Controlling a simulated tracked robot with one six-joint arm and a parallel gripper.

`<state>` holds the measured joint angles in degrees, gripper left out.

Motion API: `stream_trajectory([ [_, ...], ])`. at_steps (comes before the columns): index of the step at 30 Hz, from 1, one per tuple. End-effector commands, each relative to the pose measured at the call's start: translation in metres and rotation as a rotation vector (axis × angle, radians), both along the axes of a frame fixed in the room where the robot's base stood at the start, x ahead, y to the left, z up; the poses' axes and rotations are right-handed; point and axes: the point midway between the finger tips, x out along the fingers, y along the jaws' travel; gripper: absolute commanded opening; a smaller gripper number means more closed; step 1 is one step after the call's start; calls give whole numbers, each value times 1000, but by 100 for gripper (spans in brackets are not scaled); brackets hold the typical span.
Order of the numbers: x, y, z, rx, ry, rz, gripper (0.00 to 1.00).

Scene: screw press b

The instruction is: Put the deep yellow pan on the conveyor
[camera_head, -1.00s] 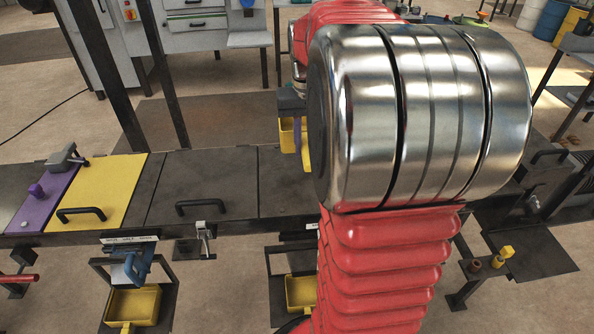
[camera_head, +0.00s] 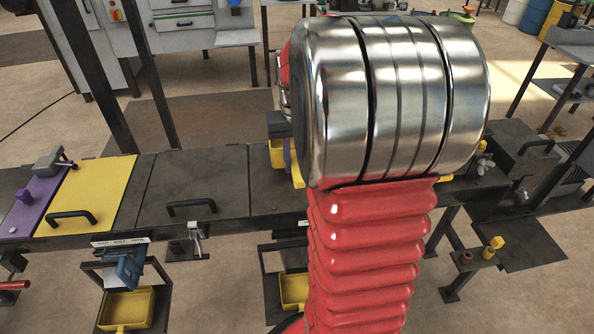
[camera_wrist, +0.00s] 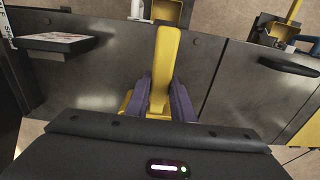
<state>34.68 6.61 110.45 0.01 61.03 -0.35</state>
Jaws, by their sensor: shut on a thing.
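My gripper (camera_wrist: 164,92) has purple fingers shut on a yellow handle (camera_wrist: 165,45), which I take to be the deep yellow pan's. In the head view a yellow part of the pan (camera_head: 277,153) shows beside a purple finger, over the dark bench's far edge; my arm covers much of it. The pan's body is mostly hidden under my gripper in the wrist view. Which part here is the conveyor I cannot tell; a long dark bench (camera_head: 195,170) with flat plates runs across the head view.
Yellow pans hang in racks below the bench's front, one at left (camera_head: 128,310) and one near the middle (camera_head: 293,291). A yellow plate (camera_head: 98,190) and a purple plate (camera_head: 38,200) with a clamp lie at the left. Raised handles (camera_head: 191,207) stand on the bench.

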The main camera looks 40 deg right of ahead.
Motion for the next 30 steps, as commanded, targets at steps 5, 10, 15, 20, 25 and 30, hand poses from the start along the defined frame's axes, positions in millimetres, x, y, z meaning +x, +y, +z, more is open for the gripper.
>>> stream_trajectory([
  [5,-1,1,-13,2,2,0,0],
  [10,0,1,-33,1,2,1,0],
  [15,0,0,-37,-1,-2,1,0],
  [20,0,0,-37,-1,-1,1,0],
  [25,0,1,-38,0,0,1,28],
  [30,0,1,-38,0,0,1,40],
])
